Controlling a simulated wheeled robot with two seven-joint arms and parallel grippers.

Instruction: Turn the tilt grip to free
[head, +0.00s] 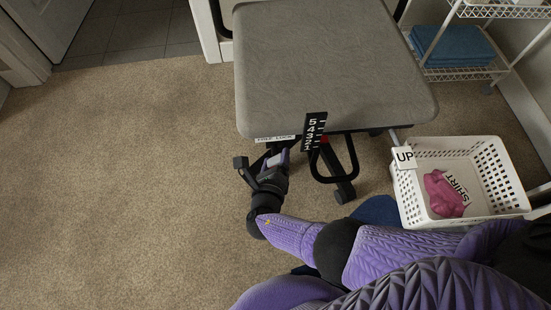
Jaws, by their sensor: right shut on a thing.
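A grey chair seat (330,62) fills the upper middle of the head view. A small white label reading FREE LOCK (275,138) sits under its front left edge. My right gripper (265,170) is just below that label, at the front of the chair. It is shut on the tilt grip, which is mostly hidden by the fingers and the seat edge. Which way the grip is turned cannot be told. My left gripper is not in view.
A black number scale (314,130) stands by a black loop handle (338,165). An UP tag (404,157) marks a lever on the right, beside a white basket (487,180) with a pink shirt (444,194). A wire shelf (458,73) is behind. Carpet at left is clear.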

